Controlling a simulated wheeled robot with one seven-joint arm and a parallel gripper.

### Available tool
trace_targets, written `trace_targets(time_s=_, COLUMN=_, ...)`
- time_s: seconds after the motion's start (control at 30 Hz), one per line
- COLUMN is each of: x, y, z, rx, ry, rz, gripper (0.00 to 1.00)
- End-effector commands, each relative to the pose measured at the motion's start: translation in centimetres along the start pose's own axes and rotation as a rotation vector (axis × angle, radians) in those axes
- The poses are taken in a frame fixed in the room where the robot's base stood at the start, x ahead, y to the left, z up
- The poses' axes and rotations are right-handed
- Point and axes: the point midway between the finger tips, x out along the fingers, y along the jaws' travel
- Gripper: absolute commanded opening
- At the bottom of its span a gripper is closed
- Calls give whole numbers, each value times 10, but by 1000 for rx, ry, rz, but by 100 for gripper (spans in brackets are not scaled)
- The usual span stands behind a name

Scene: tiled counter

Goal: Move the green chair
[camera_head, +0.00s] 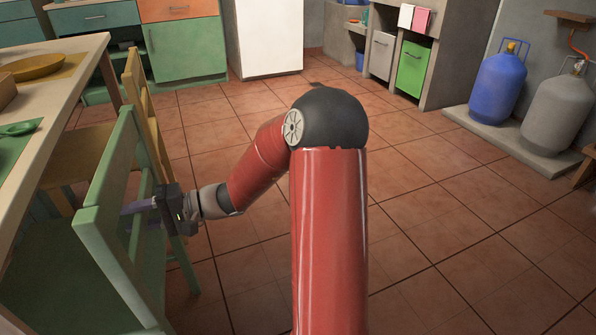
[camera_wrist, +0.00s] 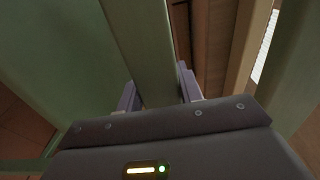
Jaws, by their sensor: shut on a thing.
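The green chair (camera_head: 105,205) stands at the left in the head view, its slatted back turned toward my arm and its seat reaching toward the table. My gripper (camera_head: 150,205) is at the chair's back from the right side, with its fingers around a green upright of the backrest. In the wrist view a green bar of the chair (camera_wrist: 145,50) runs between the two fingers of my gripper (camera_wrist: 157,88). The gripper is shut on this bar. Parts of the bar are hidden by the gripper in the head view.
A table (camera_head: 60,58) with dishes stands at the left, close to the chair. A yellow chair (camera_head: 145,110) stands just behind the green one. Blue (camera_head: 497,88) and grey (camera_head: 556,110) gas cylinders stand at the right. The tiled floor (camera_head: 440,215) in the middle and right is clear.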

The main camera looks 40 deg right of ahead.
Motion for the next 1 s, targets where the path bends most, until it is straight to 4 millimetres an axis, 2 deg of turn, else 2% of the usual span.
trace_targets(time_s=0.27, x=-2, y=3, z=2, rx=8, ry=-2, rz=11, gripper=0)
trace_targets(time_s=0.3, x=-3, y=3, z=2, rx=8, ry=-1, rz=11, gripper=40)
trace_targets(time_s=0.47, x=-3, y=1, z=1, rx=5, ry=1, rz=8, gripper=61)
trace_targets(time_s=1.0, x=-8, y=-2, z=-1, rx=2, ry=4, rz=4, gripper=62)
